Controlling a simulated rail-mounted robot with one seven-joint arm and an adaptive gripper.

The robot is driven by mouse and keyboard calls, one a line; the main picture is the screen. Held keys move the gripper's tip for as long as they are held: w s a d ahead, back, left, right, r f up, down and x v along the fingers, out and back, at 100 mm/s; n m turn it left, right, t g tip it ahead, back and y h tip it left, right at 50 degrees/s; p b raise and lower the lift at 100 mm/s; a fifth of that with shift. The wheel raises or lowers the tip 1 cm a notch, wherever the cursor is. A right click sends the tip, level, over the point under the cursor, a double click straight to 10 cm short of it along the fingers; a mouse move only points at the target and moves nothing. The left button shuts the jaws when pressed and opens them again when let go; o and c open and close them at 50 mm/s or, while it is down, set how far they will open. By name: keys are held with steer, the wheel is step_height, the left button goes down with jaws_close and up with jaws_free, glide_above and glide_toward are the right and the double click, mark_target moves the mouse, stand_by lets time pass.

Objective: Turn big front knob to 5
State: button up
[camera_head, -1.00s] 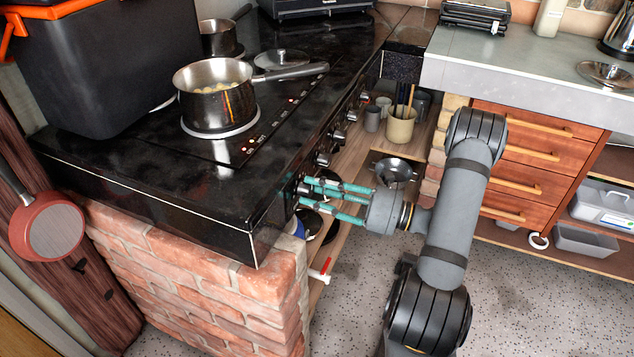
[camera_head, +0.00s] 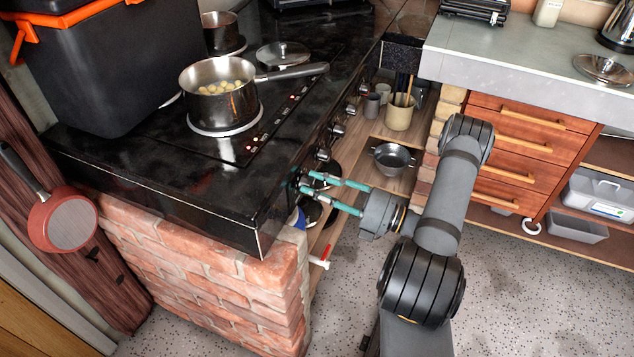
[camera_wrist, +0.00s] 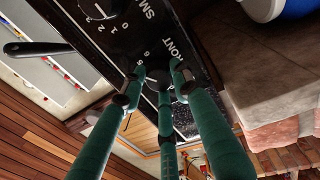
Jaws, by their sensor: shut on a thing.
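My gripper (camera_head: 304,185) has teal fingers and is at the front panel of the black stove, near its front corner. In the wrist view its fingertips (camera_wrist: 157,80) are closed around a dark round knob (camera_wrist: 158,73). The fingers hide part of this knob, and I cannot tell which number it points to. The lettering FRONT (camera_wrist: 178,40) and the numbers 5 and 6 show on the panel beside it.
More knobs (camera_head: 323,154) line the stove front. A pot (camera_head: 220,92) with round food stands on the hob. A shelf below holds a metal colander (camera_head: 392,158) and a tan utensil pot (camera_head: 399,115). Wooden drawers (camera_head: 520,150) stand at right. The speckled floor is clear.

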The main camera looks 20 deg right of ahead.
steer(key=shift+m, duration=0.5)
steer(key=o, duration=1.2)
steer(key=shift+c, duration=0.2)
steer(key=v, duration=1.2)
